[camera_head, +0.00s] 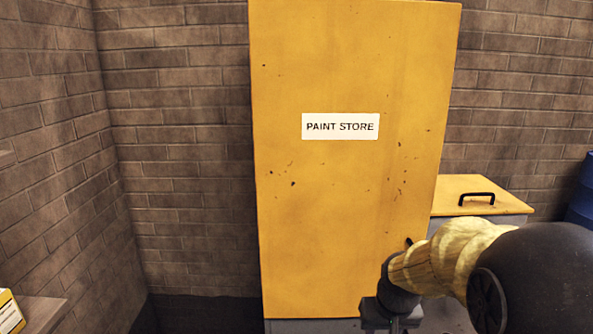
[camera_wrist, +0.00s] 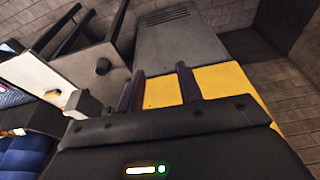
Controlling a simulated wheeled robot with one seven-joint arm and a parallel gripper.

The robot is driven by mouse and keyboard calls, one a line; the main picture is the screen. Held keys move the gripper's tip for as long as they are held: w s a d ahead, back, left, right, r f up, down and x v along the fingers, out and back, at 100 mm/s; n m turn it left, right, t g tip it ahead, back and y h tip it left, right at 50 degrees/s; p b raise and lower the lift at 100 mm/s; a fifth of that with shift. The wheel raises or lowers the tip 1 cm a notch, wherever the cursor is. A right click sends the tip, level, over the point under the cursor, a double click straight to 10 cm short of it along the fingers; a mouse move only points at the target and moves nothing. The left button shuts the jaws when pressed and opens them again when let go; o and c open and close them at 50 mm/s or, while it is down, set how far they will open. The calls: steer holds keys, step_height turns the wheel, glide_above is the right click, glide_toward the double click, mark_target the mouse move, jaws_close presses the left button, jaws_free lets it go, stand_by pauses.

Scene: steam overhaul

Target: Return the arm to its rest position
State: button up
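My arm reaches in from the lower right of the head view, in front of a tall yellow cabinet front (camera_head: 330,220) labelled PAINT STORE. My gripper (camera_wrist: 161,88) shows in the wrist view with its two dark fingers apart and nothing between them. A yellow surface and a grey panel with vent slots (camera_wrist: 178,45) lie beyond the fingers. In the head view the end of my arm is low, near the cabinet's lower right edge, and its fingertips cannot be made out. I cannot tell whether it touches the cabinet.
A low unit with a yellow lid (camera_head: 465,184) and black handle stands right of the cabinet. A blue drum (camera_head: 581,200) is at the right edge. A yellow box (camera_head: 10,310) sits on a ledge (camera_head: 45,312) at lower left. Brick walls close the back and left.

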steer(key=s+a+f, duration=0.2)
steer(key=s+f, duration=0.2)
steer(key=s, duration=0.7)
steer(key=shift+s+a+f, duration=0.15)
steer(key=shift+a+f, duration=0.05)
steer(key=shift+a, duration=0.1)
steer(key=shift+s, duration=0.15)
steer(key=shift+a, duration=0.1)
